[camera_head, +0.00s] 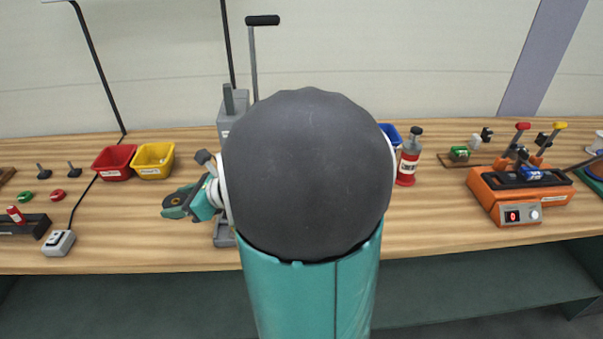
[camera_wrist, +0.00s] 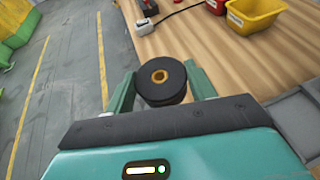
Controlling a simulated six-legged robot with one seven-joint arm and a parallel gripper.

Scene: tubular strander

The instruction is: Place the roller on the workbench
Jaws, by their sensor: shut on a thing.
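The roller (camera_wrist: 161,82) is a black disc with a brass-coloured centre hole. In the wrist view it sits between the two green fingers of my gripper (camera_wrist: 161,90), which is shut on it. The workbench (camera_head: 110,232) has a wooden top and runs across the head view. In the wrist view its bare wood (camera_wrist: 185,45) lies beyond and below the roller, with the bench edge to the left. In the head view my gripper (camera_head: 174,205) shows over the front left part of the bench. I cannot tell whether the roller touches the wood.
A red bin (camera_head: 113,163) and a yellow bin (camera_head: 153,161) stand behind my gripper. A white switch box (camera_head: 59,243) lies to the left. Bare wood lies between the switch box and my gripper.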

